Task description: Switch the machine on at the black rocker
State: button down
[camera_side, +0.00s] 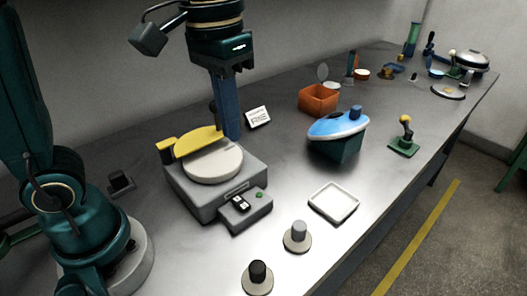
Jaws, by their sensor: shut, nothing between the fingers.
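The machine (190,198) is a grey base with a round pale disc (213,165) and a yellow arm-like part (198,142) over the disc's far side. A small grey control box (245,213) juts from its front. The black rocker (240,203), with pale marks, sits on top of this box beside a small green spot (259,195). Which way the rocker is tipped is too small to tell. My gripper (231,134) points down behind the disc, its blue fingers shut and empty. It is well apart from the rocker, and its tips are partly hidden.
Right of the machine are a white tray (334,214), a blue-topped dark container (334,150), an orange box (318,103) and a green-based joystick (404,146). Two knobbed discs (297,243) (258,287) stand in front. A small sign (257,117) is behind. Bare table lies between.

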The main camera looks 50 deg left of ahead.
aim_at(245, 209)
jog(key=shift+w+d+f+g, duration=0.2)
jog(key=shift+w+f, duration=0.05)
jog(key=shift+f, duration=0.15)
jog(key=shift+w+d+f+g, duration=0.2)
jog(key=shift+f, duration=0.2)
jog(key=shift+f, duration=0.1)
notch_tip(245, 209, down, 14)
jog(key=shift+r, duration=0.1)
dwell(0.5)
jog(key=shift+d+f, duration=0.1)
jog(key=shift+f, duration=0.1)
